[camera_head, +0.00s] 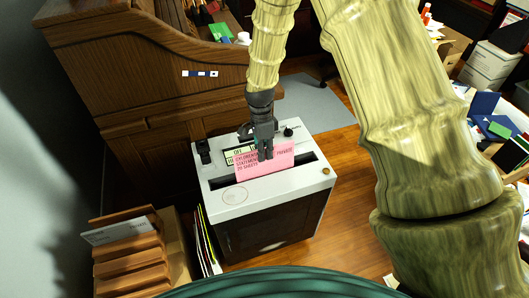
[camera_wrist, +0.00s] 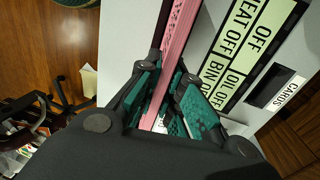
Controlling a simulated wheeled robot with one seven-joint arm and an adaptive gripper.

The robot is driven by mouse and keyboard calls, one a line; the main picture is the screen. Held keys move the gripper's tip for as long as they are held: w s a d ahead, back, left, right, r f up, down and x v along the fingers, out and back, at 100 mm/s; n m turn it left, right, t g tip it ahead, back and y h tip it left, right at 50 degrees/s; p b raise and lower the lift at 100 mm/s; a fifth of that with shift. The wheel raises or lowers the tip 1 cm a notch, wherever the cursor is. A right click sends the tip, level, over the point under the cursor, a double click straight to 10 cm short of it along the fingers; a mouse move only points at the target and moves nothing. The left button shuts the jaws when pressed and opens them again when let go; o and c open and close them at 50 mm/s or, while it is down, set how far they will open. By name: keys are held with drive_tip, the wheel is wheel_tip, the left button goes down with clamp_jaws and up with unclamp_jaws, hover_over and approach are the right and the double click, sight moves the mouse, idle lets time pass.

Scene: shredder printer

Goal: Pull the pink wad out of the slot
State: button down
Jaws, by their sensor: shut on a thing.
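The pink wad (camera_head: 262,163) is a flat pink sheaf with printed lettering. It stands upright in the dark slot (camera_head: 300,161) on top of the white-lidded shredder (camera_head: 285,184), its lower edge hidden in the slot. My gripper (camera_head: 264,152) reaches down from above and is shut on the wad's upper edge, near its middle. In the wrist view the wad (camera_wrist: 180,35) runs as a thin pink strip between the teal fingers of my gripper (camera_wrist: 170,100). How deep the wad sits is hidden.
A label panel (camera_wrist: 250,50) and a small dark slot marked CARDS lie beside the wad. A wooden desk (camera_head: 130,70) stands behind the shredder. A wooden rack (camera_head: 130,255) and upright folders (camera_head: 205,245) stand at left.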

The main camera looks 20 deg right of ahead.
drive_tip(key=shift+r+p, duration=2.35)
drive_tip(key=shift+r, duration=0.75)
